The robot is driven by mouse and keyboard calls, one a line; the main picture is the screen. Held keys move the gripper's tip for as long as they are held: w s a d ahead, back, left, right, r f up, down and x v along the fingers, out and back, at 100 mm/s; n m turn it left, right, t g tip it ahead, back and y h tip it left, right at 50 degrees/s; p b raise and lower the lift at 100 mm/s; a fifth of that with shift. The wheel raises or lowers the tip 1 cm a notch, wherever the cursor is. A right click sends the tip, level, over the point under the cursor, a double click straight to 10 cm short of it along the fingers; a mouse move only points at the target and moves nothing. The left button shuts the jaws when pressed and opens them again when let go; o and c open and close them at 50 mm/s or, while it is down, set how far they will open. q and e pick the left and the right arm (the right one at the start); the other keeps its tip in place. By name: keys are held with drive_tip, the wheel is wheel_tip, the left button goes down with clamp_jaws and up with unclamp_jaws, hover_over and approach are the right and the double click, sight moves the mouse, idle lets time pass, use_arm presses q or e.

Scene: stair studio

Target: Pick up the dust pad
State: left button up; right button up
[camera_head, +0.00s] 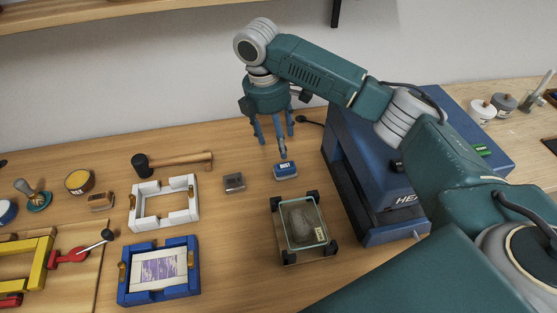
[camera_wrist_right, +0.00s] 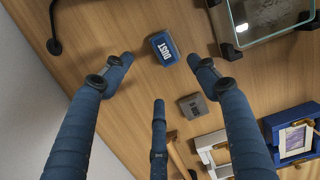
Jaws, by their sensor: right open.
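The dust pad is a small blue block with a white DUST label (camera_head: 286,171). It lies on the wooden bench near the middle of the head view. The dust pad also shows near the top centre of the right wrist view (camera_wrist_right: 161,48). My right gripper (camera_head: 275,148) hangs above the bench just behind and left of the pad, pointing down. Its blue fingers are spread and empty; in the right wrist view the gripper (camera_wrist_right: 160,80) has the pad beyond its fingertips, between the two outer ones. My left gripper is not in view.
A grey block (camera_head: 234,183) lies left of the pad. A glass-topped case (camera_head: 303,226) stands in front, and a large blue machine (camera_head: 370,170) stands to the right. A mallet (camera_head: 175,161), a white frame (camera_head: 163,222) and a blue frame (camera_head: 160,295) lie to the left.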

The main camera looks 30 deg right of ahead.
hover_over(284, 164)
drive_tip(key=f, duration=0.2)
drive_tip(key=a+f, duration=0.1)
drive_tip(key=f, duration=0.1)
drive_tip(key=shift+f+p, duration=0.2)
drive_tip(key=shift+p, duration=0.2)
drive_tip(key=f, duration=0.1)
drive_tip(key=f+p, duration=0.1)
drive_tip(key=f, duration=0.3)
drive_tip(key=shift+d+p, duration=0.4)
drive_tip(key=shift+d+f, duration=0.1)
drive_tip(key=shift+f, duration=0.2)
drive_tip(key=c, duration=1.3)
